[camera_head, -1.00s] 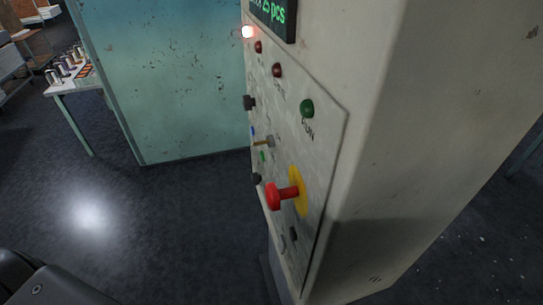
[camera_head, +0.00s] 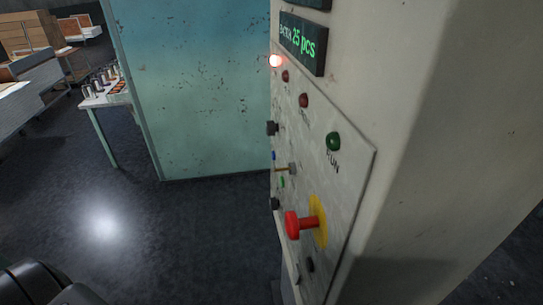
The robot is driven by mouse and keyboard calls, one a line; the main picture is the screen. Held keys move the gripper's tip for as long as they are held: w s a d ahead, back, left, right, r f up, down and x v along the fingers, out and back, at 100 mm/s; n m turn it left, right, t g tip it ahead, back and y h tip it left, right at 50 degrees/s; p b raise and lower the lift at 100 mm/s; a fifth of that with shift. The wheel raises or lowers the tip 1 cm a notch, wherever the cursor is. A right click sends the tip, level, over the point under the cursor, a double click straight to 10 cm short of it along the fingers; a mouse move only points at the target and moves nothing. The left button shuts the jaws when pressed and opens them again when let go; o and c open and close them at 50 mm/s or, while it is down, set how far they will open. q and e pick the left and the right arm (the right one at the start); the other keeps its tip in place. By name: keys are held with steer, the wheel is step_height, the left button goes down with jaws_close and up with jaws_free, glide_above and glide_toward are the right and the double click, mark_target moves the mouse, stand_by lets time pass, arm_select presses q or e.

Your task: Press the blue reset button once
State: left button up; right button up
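A small blue button (camera_head: 274,156) shows at the far left edge of the control panel (camera_head: 345,175), seen almost edge-on. I take it for the reset button; no label on it can be read. It sits above a small green button (camera_head: 282,182) and beside a grey switch with a brass-coloured stem (camera_head: 291,168). A dark part of my own arm shows at the bottom left corner. No gripper fingers are in view.
A red mushroom button (camera_head: 293,225) on a yellow plate sticks out of the panel below. A teal cabinet (camera_head: 195,90) stands behind. Dark floor (camera_head: 190,235) lies clear at left.

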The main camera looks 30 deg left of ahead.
arm_select(q)
jaws_close()
stand_by(1.5)
